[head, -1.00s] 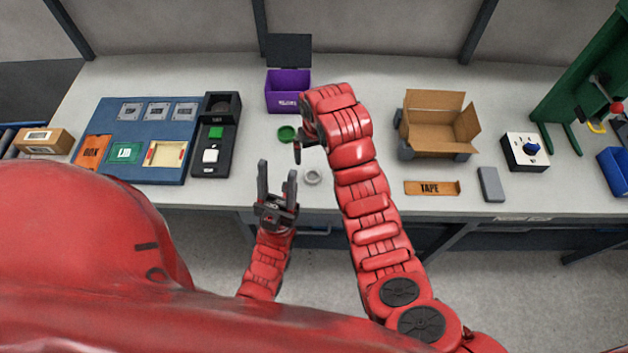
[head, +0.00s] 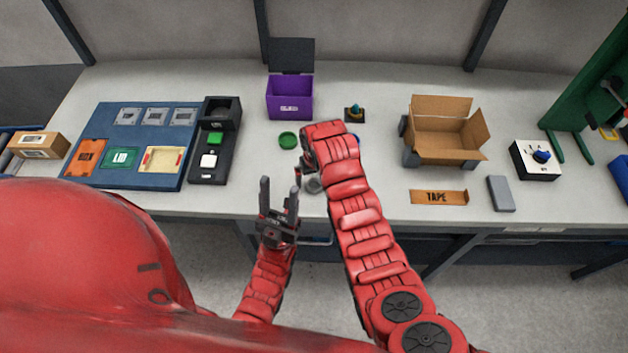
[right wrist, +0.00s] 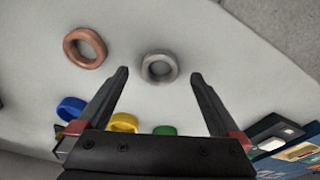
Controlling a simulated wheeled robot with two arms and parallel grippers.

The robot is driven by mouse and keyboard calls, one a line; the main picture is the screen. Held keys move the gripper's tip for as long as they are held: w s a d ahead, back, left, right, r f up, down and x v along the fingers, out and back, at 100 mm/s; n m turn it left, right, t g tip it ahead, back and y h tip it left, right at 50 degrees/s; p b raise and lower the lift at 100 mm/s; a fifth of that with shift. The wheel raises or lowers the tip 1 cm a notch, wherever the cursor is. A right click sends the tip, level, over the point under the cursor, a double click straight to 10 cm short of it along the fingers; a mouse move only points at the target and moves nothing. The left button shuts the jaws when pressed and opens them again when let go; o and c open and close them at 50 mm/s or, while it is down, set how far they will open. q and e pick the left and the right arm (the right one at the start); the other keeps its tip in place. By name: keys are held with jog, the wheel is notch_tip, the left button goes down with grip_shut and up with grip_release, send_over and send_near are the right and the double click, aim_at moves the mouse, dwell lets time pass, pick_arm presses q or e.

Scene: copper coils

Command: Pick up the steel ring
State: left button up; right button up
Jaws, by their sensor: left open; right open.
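The steel ring (right wrist: 158,67) is a grey ring lying flat on the table. In the right wrist view it sits between and just beyond the fingertips of my right gripper (right wrist: 160,76). The fingers are open and empty, one on each side of the ring. In the head view the steel ring (head: 313,186) is partly hidden beside my right gripper (head: 303,172) and arm, near the table's front edge. My left gripper (head: 279,190) is open and empty, pointing up in the picture, left of the ring.
A copper ring (right wrist: 85,48) lies beside the steel one; blue (right wrist: 70,108), yellow (right wrist: 124,122) and green (right wrist: 165,130) rings are nearby. The table (head: 250,190) left of the rings is clear.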

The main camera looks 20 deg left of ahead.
jog(key=shift+w+a+f, duration=0.15)
jog(key=shift+f, duration=0.8)
grip_shut()
